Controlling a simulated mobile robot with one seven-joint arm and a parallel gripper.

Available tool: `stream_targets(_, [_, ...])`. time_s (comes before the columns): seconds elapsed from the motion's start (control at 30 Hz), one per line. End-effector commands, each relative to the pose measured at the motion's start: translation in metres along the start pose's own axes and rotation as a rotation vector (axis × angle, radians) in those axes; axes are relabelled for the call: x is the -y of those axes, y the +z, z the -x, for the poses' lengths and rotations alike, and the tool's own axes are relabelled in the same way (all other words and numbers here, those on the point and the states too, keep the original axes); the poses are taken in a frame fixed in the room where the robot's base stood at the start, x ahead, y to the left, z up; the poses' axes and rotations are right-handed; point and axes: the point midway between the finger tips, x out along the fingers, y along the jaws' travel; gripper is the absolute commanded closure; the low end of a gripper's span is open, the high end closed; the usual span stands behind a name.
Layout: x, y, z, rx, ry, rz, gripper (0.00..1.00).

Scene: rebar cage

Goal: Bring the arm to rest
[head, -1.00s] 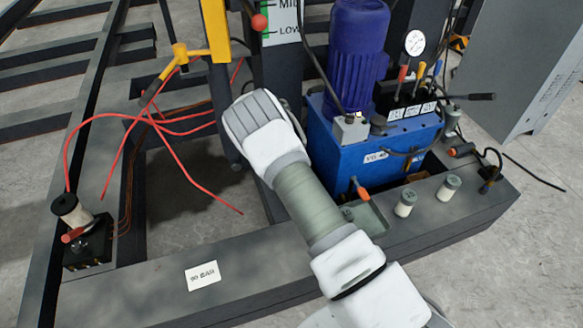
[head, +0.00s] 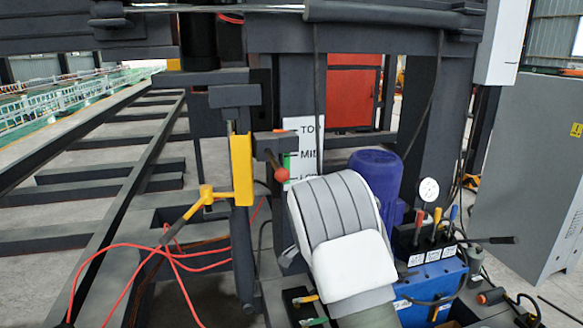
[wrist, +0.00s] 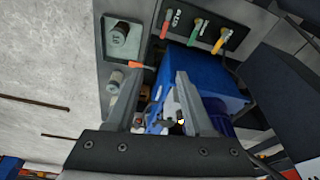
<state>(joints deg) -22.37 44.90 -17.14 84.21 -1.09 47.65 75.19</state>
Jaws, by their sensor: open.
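In the head view my arm (head: 345,245) rises from the bottom, white and grey, in front of the blue hydraulic unit (head: 432,283). Its bulky segment hides part of the unit and the dark blue motor (head: 376,175). My gripper is hidden in the head view. In the wrist view my gripper (wrist: 158,80) is open, with two grey fingers apart. Nothing is visibly held between them. The blue unit (wrist: 205,75) lies beyond the fingers there.
Red, yellow and blue levers (head: 437,224) and a gauge (head: 428,190) stand right of my arm. A yellow lever bracket (head: 241,168) and loose red wires (head: 165,262) are at left. A grey cabinet (head: 530,170) stands at far right.

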Motion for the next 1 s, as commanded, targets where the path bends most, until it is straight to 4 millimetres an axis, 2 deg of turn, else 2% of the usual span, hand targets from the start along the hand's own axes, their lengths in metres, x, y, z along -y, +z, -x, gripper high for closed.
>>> stream_targets(0.03, [-0.008,-0.006,0.020,0.015,-0.019,0.020,0.47])
stream_targets(0.1, [-0.020,-0.012,0.044,0.032,-0.042,0.061,0.47])
stream_targets(0.27, [-0.051,-0.021,0.094,0.061,-0.097,0.161,0.47])
stream_targets(0.5, [-0.107,-0.025,0.160,0.074,-0.187,0.328,0.47])
stream_targets(0.8, [-0.186,-0.015,0.220,0.031,-0.296,0.558,0.47])
stream_targets(1.0, [-0.241,-0.001,0.243,-0.031,-0.350,0.717,0.47])
